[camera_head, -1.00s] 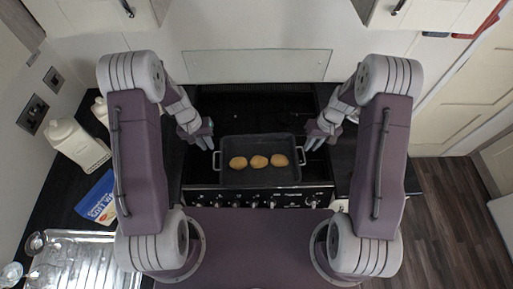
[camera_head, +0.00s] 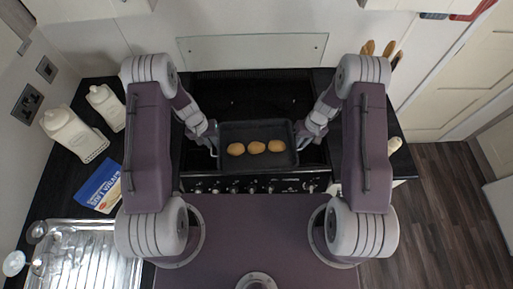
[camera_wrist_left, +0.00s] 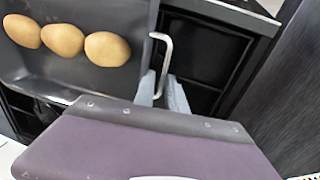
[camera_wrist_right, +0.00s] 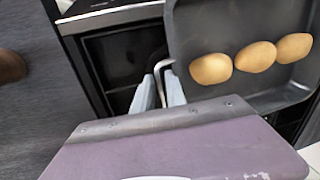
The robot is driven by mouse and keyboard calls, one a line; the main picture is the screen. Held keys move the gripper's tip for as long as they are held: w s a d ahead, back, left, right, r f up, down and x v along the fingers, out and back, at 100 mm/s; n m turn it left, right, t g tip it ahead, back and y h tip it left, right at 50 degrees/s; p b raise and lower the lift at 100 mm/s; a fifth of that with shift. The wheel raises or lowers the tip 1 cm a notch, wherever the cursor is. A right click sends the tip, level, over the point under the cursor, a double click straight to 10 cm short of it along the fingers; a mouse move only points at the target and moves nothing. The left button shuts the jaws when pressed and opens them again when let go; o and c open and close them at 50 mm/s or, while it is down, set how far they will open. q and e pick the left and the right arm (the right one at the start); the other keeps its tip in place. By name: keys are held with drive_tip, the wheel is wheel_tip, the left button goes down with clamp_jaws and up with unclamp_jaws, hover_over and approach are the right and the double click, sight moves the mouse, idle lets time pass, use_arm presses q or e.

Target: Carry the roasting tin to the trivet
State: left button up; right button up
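The dark roasting tin (camera_head: 258,132) sits over the front of the black hob, with three potatoes (camera_head: 256,147) in a row inside it. It has a pale wire handle at each end. My left gripper (camera_head: 213,140) is at the tin's left handle. In the left wrist view its fingers (camera_wrist_left: 162,88) stand on both sides of that handle (camera_wrist_left: 163,48), with a small gap. My right gripper (camera_head: 300,138) is at the right handle. Its fingers (camera_wrist_right: 160,88) stand either side of that handle (camera_wrist_right: 160,66), apparently not clamped. I cannot make out a trivet.
Wooden utensils (camera_head: 370,48) stand at the back right. Oven knobs (camera_head: 250,187) run below the tin. The floor at right is clear.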

use_arm(q)
clamp_jaws()
use_arm(e)
clamp_jaws()
idle(1.3)
